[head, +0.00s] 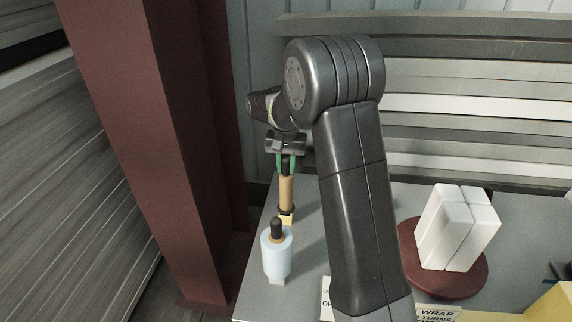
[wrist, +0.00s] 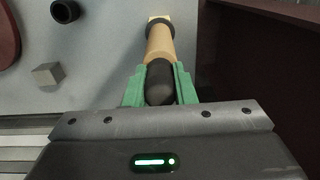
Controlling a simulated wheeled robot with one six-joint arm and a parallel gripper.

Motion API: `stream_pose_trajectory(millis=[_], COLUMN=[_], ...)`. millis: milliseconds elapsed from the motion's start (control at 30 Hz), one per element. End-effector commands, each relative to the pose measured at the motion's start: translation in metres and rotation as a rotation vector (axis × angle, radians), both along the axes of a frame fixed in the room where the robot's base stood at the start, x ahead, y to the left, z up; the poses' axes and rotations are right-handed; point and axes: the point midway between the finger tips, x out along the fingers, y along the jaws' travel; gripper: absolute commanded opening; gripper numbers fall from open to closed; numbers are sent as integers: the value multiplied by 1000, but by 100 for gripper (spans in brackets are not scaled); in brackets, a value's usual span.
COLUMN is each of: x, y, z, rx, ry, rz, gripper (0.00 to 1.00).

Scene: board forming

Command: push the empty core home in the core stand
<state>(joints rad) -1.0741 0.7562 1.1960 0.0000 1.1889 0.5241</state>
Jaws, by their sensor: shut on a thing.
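The empty core (head: 286,192) is a tan tube with a black top end, upright at the far left of the table. My gripper (head: 286,163) is above it, its green fingers shut on the black top end. The wrist view shows the core (wrist: 159,45) with its black end (wrist: 160,84) between the fingers. The core's lower end meets a black collar (wrist: 160,26), beside a yellow patch, which I take for the core stand (head: 287,211). How deep the core sits in it is hidden.
A pale blue film roll (head: 276,255) with a black top stands just in front of the core. White blocks (head: 457,228) stand on a dark red turntable (head: 478,279) to the right. A dark red column (head: 165,130) rises close to the left. The wrist view shows a grey block (wrist: 47,75) and a black open cup (wrist: 65,11).

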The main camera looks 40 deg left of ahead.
Motion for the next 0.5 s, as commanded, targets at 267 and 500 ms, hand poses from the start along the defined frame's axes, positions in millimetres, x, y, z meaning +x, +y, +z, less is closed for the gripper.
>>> stream_pose_trajectory(millis=[267, 500], x=[0, 0], y=[0, 0], z=[-8, -10], rx=[0, 0], ry=[0, 0], rz=[0, 0], gripper=[0, 37])
